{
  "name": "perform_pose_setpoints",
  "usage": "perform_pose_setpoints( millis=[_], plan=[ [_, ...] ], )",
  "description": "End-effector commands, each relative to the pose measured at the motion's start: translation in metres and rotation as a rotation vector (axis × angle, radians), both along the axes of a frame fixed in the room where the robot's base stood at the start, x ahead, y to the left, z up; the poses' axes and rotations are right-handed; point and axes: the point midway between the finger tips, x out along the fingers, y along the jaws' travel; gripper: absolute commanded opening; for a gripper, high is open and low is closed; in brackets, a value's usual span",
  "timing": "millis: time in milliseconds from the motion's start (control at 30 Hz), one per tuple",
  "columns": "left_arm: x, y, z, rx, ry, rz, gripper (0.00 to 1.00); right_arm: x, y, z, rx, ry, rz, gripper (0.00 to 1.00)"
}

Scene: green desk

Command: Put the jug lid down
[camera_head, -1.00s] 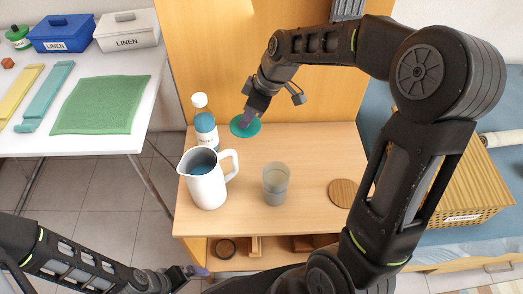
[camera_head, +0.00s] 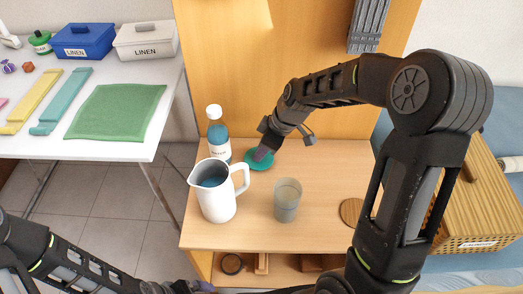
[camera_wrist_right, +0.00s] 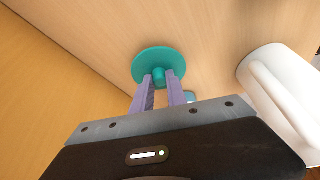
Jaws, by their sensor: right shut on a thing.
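The jug lid is a teal disc (camera_head: 250,165) with a knob; it also shows in the right wrist view (camera_wrist_right: 150,58). My right gripper (camera_head: 264,153) is shut on the lid's knob, its purple fingers (camera_wrist_right: 160,88) on either side of it. The lid is flat and low over the back of the small wooden table (camera_head: 325,170); I cannot tell whether it touches the wood. The white jug (camera_head: 217,205) stands open in front of the lid, with blue inside. My left gripper (camera_head: 200,287) is at the bottom edge, partly cut off, its opening unclear.
A bottle with a white cap (camera_head: 218,130) stands left of the lid. A clear glass (camera_head: 287,200) stands right of the jug, and a round wooden coaster (camera_head: 351,211) lies at the right, partly hidden by my arm. Bare wood lies between the lid and the coaster.

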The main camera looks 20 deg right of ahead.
Motion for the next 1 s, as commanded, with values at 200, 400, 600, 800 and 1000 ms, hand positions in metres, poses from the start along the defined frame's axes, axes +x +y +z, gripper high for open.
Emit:
perform_pose_setpoints(
  millis=[200,400,600,800,1000],
  plan=[
    [0.0,0.0,-0.001,0.0,0.0,0.0,1.0,0.0,0.0,-0.001,0.0,0.0,0.0,0.0],
    [0.0,0.0,-0.002,0.0,0.0,0.0,1.0,0.0,0.0,-0.002,0.0,0.0,0.0,0.28],
    [0.0,0.0,-0.002,0.0,0.0,0.0,1.0,0.0,0.0,-0.002,0.0,0.0,0.0,0.4],
    [0.0,0.0,-0.002,0.0,0.0,0.0,1.0,0.0,0.0,-0.001,0.0,0.0,0.0,0.4],
    [0.0,0.0,0.002,0.0,0.0,0.0,1.0,-0.002,-0.003,0.01,0.0,-0.003,-0.001,0.4]
  ],
)
